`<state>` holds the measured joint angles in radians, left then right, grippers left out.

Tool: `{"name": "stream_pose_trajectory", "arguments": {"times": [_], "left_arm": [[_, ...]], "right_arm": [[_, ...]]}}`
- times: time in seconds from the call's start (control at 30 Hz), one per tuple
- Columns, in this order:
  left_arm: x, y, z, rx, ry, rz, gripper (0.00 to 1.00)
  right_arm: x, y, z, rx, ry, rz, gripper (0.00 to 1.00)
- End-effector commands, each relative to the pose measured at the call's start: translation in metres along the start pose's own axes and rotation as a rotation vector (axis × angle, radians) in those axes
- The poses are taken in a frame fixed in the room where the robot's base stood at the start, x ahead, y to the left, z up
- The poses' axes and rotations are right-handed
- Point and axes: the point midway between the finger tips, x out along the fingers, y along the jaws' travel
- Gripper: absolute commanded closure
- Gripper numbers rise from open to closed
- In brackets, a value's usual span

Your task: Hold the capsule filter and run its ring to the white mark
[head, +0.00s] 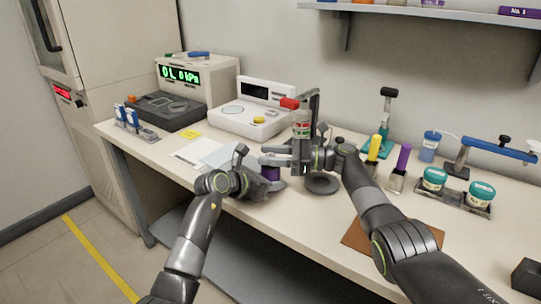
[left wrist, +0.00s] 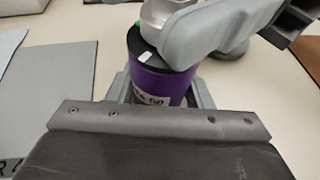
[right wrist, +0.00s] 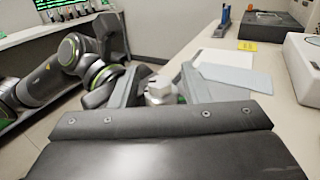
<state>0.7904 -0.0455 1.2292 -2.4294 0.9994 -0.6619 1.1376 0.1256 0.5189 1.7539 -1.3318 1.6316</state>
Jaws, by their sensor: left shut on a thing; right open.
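The capsule filter (head: 271,173) is a purple cylinder above the bench's front edge. My left gripper (head: 267,181) is shut on it. In the left wrist view the filter (left wrist: 160,85) looks upright, with a pale label, a black collar bearing a white mark (left wrist: 145,56), and a bit of green at the far rim. My right gripper (head: 273,156) is open at the filter's top. In the right wrist view a silver ridged top (right wrist: 158,90) sits between its fingers; contact cannot be told. The finger hides part of the collar in the left wrist view.
Papers (head: 195,154) and instruments (head: 250,118) are at the left and back.

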Motion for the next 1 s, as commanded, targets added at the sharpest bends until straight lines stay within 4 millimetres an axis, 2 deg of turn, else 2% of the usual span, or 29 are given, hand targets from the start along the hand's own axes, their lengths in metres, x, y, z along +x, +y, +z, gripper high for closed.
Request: {"name": "stream_pose_trajectory", "arguments": {"times": [0.2,0.47,0.5,1.0], "left_arm": [[-0.0001,0.0002,-0.0002,0.000,0.000,0.000,0.99],[0.0000,0.0002,-0.0002,0.000,0.000,0.000,0.99],[0.0000,0.0002,-0.0002,0.000,0.000,0.000,0.99],[0.0000,-0.0004,0.0001,0.002,0.000,-0.001,0.99]], "right_arm": [[0.0007,0.0000,-0.0004,0.000,0.000,0.000,0.58],[0.0005,0.0000,-0.0004,0.000,0.000,0.000,0.91],[0.0005,0.0000,-0.0005,0.000,0.000,0.000,0.93],[0.0012,-0.0006,-0.0029,0.000,0.005,-0.109,0.93]]}}
